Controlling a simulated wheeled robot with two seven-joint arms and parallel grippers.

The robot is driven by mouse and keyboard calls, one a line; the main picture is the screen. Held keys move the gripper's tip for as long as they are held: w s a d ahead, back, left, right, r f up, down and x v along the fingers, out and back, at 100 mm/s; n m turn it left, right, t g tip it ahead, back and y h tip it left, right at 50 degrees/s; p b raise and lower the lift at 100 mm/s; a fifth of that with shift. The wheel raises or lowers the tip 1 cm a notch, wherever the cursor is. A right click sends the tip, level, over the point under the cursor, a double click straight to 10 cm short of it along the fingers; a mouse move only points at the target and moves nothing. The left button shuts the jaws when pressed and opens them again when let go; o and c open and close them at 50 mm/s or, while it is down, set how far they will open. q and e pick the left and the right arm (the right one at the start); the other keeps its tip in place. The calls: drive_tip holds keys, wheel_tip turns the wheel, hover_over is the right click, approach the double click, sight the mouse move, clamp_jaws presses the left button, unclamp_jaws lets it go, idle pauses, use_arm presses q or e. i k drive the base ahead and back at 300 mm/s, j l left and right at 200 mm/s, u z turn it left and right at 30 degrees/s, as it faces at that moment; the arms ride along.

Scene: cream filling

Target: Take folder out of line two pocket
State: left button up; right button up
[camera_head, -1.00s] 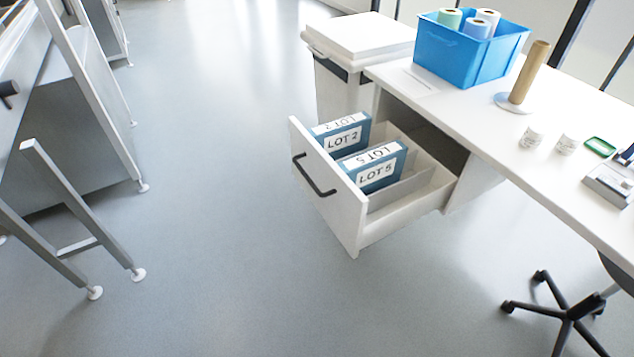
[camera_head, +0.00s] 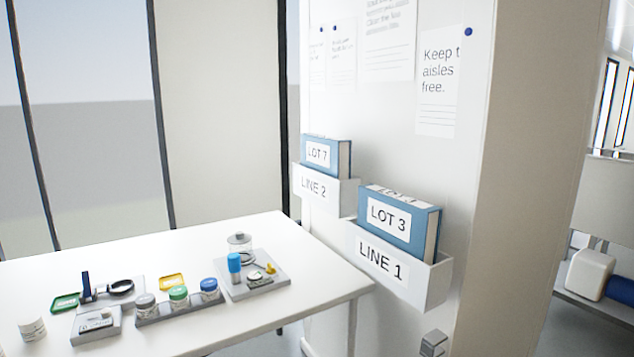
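A blue folder labelled LOT 7 (camera_head: 327,153) stands upright in the white wall pocket labelled LINE 2 (camera_head: 324,190). Its lower part is hidden by the pocket's front. To the right and nearer, a blue folder labelled LOT 3 (camera_head: 398,220) stands in the white pocket labelled LINE 1 (camera_head: 399,268). Both pockets are fixed to a white wall panel. Neither of my grippers is in view.
A white table (camera_head: 200,240) stands left of the pockets, its right end close to them. It bears several small jars, a tray with a blue-capped bottle (camera_head: 234,266), and a green card (camera_head: 65,302). Paper notices (camera_head: 438,85) hang above the pockets. A beige panel edge (camera_head: 530,180) stands to the right.

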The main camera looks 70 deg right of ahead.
sight(331, 156)
drive_tip(key=l+z, duration=0.1)
drive_tip(key=z, duration=0.35)
drive_tip(key=l+z, duration=0.1)
drive_tip(key=z, duration=0.4)
drive_tip(key=i+z, duration=0.15)
drive_tip(key=z, duration=0.3)
drive_tip(key=l+z, duration=0.1)
drive_tip(key=z, duration=0.35)
drive_tip(key=i+z, duration=0.1)
drive_tip(key=z, duration=0.35)
